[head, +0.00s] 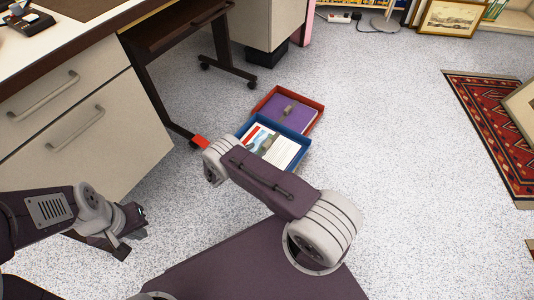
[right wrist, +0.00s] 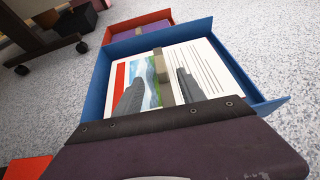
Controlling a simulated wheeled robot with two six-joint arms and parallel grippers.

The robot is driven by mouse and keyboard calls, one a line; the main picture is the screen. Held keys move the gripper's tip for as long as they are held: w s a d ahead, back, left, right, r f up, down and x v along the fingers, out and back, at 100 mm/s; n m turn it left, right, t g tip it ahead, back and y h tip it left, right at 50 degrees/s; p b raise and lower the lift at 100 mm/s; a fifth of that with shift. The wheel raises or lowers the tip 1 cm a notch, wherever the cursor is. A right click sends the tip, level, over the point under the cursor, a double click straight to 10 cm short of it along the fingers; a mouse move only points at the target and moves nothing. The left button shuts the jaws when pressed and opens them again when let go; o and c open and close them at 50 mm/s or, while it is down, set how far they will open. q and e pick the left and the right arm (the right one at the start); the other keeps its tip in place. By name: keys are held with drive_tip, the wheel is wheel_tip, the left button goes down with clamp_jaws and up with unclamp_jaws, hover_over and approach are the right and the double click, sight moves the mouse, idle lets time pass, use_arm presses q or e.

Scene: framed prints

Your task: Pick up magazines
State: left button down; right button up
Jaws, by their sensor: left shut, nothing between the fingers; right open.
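A white magazine (head: 283,154) with a colour picture, a red strip and printed lines lies in a blue tray (head: 292,133) on the floor. Both also show in the right wrist view, the magazine (right wrist: 205,62) and the tray (right wrist: 98,78), with a grey-brown strip-like piece (right wrist: 162,66) on the magazine. My right gripper (right wrist: 160,88) is open over the magazine, its two grey fingers apart; contact cannot be told. My forearm hides it in the head view. My left gripper (head: 128,228) is shut and empty at the lower left, away from the trays.
Behind the blue tray is a red tray (head: 262,99) holding a purple item (head: 280,117) with a small grey object on it. A red piece (head: 200,141) is at left. A drawer cabinet (head: 85,120) and wheeled stand (head: 228,68) border the left.

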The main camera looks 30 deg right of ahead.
sight(265, 145)
drive_tip(key=b+x, duration=0.3)
drive_tip(key=shift+w+d+f, duration=0.1)
drive_tip(key=shift+d+f, duration=0.2)
drive_tip(key=shift+f, duration=0.05)
drive_tip(key=shift+w+d+r, duration=0.1)
drive_tip(key=shift+r, duration=0.05)
drive_tip(key=b+x, duration=0.4)
drive_tip(key=shift+d+f, duration=0.25)
drive_tip(key=shift+d, duration=0.05)
drive_tip(key=shift+w+d, duration=0.15)
drive_tip(key=shift+d, duration=0.05)
drive_tip(key=shift+r, duration=0.15)
clamp_jaws()
idle(0.3)
